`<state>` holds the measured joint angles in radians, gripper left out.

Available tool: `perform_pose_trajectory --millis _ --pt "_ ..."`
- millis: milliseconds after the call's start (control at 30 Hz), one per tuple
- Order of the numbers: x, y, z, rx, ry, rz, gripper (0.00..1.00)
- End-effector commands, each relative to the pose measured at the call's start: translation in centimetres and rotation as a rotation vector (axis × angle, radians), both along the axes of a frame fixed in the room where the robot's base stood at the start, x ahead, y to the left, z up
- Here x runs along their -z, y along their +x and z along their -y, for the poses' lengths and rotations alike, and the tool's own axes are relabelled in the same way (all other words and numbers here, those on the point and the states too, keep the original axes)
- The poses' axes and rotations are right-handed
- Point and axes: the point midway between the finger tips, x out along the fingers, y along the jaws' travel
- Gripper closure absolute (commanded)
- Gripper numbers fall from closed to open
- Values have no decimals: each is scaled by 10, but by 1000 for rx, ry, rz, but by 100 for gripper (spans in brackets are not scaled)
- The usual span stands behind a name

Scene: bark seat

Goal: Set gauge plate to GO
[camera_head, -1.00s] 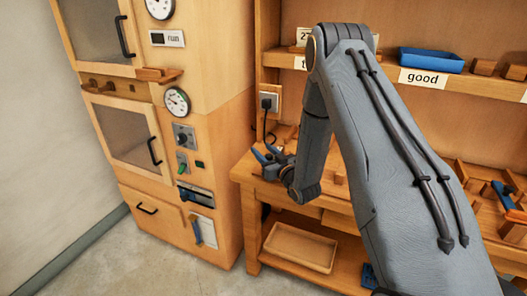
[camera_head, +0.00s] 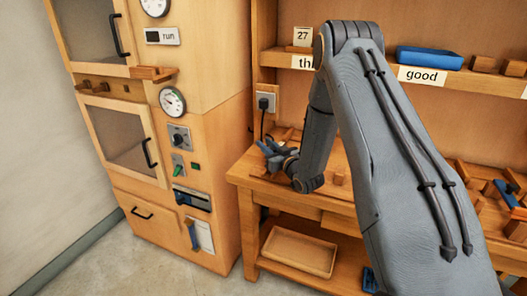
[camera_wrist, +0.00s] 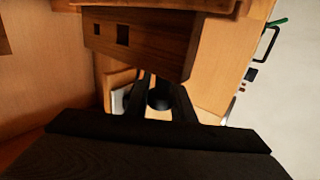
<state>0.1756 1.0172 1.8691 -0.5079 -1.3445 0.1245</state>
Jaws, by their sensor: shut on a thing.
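My gripper (camera_head: 272,151) is over the left end of the workbench (camera_head: 240,181), beside the cabinet. In the wrist view its dark fingers (camera_wrist: 161,98) are shut around a small round black thing, which looks like a knob (camera_wrist: 160,97). A brown wooden block (camera_wrist: 140,38) with two dark square holes lies just beyond the fingers. I cannot tell whether this block is the gauge plate or whether the knob belongs to it. No GO mark can be read. In the head view my gripper and arm hide what is held.
The cabinet (camera_head: 215,110) with dials, switches and black handles stands left of the bench. A socket with a plug (camera_head: 264,103) is on the bench's side panel. A blue tray (camera_head: 430,58) sits on the shelf above the "good" label. An empty wooden tray (camera_head: 300,251) lies below.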

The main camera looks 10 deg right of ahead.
Motion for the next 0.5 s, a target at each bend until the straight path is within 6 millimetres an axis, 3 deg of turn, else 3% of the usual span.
perform_pose_trajectory --millis 167,200,300,500 --pt "-3 3 4 8 -2 5 100" --pt "-3 3 4 9 -1 6 76" --pt "-3 3 4 8 -1 6 59" --pt "-2 2 2 5 -1 3 59"
